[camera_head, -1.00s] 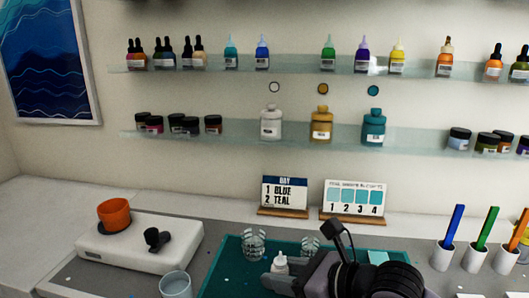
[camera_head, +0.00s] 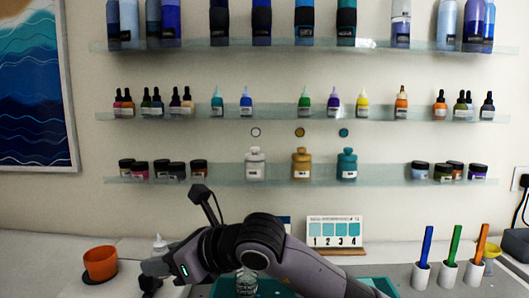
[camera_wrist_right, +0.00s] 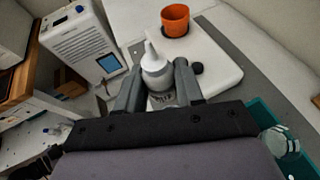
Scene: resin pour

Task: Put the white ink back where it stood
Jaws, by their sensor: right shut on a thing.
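The white ink is a small white bottle with a pointed nozzle (camera_head: 160,243). My right gripper (camera_head: 158,266) is shut on it and holds it upright at the lower left of the head view, just right of the orange cup (camera_head: 100,262). In the right wrist view the bottle (camera_wrist_right: 155,69) sits between both fingers, its nozzle clear of them. The middle glass shelf (camera_head: 275,114) carries a row of similar nozzle bottles, with a wide gap between the blue bottle (camera_head: 246,104) and the green bottle (camera_head: 305,104). My left gripper is not in view.
The lower shelf (camera_head: 225,177) holds jars and three larger bottles. A card stand (camera_head: 335,232) and white cups with coloured sticks (camera_head: 449,272) stand on the counter. A white slab (camera_wrist_right: 213,63) bears the orange cup. A clear glass (camera_head: 246,284) stands below my arm.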

